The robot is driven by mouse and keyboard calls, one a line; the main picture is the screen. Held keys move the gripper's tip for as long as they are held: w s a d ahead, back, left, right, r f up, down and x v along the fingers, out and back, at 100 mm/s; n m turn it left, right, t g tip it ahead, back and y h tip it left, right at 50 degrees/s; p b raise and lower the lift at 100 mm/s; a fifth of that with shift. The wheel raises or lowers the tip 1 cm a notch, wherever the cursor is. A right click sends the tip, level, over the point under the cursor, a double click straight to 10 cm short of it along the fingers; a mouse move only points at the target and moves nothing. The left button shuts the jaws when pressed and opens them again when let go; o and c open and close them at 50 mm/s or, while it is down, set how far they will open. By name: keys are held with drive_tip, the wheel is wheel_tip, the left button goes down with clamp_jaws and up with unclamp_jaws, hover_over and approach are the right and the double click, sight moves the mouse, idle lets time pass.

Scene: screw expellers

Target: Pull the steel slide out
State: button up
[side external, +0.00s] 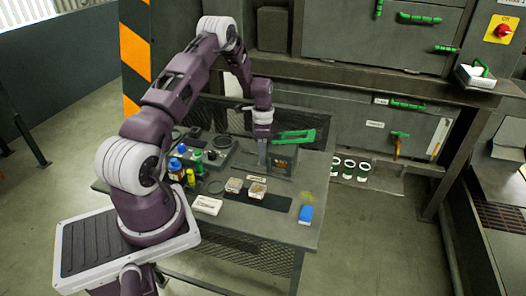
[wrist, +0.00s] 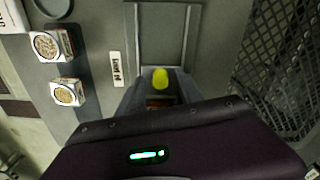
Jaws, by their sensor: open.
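My gripper (side external: 262,156) points down over the back of the workbench, just left of a small grey box (side external: 285,158) with a green handle (side external: 294,137).
Two small boxes of grain (side external: 235,185) (side external: 257,190) and a white label (wrist: 117,68) are nearby on the bench (side external: 283,228). Bottles (side external: 190,177) stand at left, a blue block (side external: 305,214) at front right. Wire mesh (wrist: 280,70) borders the right of the wrist view.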

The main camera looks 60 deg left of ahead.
drive_tip(key=shift+c, duration=0.2)
clamp_jaws()
drive_tip(key=shift+a+r, duration=0.1)
idle(1.0)
